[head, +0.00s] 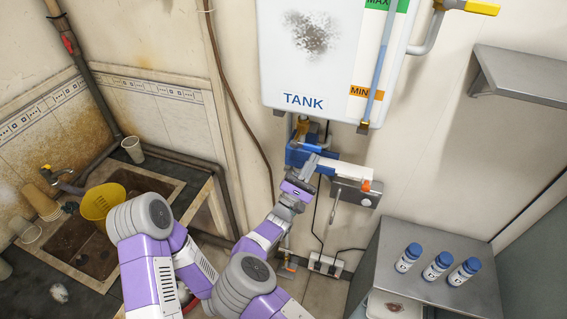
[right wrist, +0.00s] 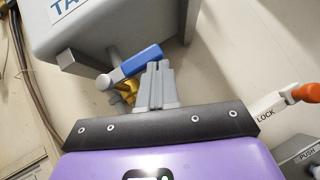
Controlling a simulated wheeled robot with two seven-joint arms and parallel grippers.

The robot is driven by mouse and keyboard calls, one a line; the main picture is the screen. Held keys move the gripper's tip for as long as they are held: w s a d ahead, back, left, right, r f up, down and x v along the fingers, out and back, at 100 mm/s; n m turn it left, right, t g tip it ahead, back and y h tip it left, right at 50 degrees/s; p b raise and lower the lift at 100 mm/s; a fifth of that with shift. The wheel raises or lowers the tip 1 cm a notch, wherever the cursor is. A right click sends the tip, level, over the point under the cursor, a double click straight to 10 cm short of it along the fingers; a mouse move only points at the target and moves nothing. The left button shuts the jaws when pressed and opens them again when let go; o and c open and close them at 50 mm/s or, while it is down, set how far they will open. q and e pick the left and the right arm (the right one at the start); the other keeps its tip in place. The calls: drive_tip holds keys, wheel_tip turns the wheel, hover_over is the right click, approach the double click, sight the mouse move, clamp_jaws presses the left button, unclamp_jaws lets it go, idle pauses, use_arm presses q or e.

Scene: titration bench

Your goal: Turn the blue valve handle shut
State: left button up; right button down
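The blue valve handle (head: 308,147) is under the tank, by a brass fitting. In the right wrist view the blue handle (right wrist: 140,61) runs from a grey pivot at left up to the right, its free end close to my fingertips. My right gripper (head: 306,166) reaches up from below to the handle. In the right wrist view the two fingers of my right gripper (right wrist: 159,66) are together, with nothing seen between them. The tips overlap the handle's edge in that view; I cannot tell whether they touch it. My left gripper is not in view.
The tank (head: 310,60) hangs above. A white lever marked LOCK (right wrist: 265,107) with an orange tip (head: 366,186) sits close at right, over a grey box (head: 352,196). A shelf with several blue-capped bottles (head: 408,258) stands lower right. A sink with a yellow bowl (head: 97,203) is at left.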

drive_tip(key=s+a+f+b, duration=0.2)
drive_tip(key=s+f+b, duration=0.3)
drive_tip(key=f, duration=0.6)
drive_tip(key=shift+s, duration=0.9)
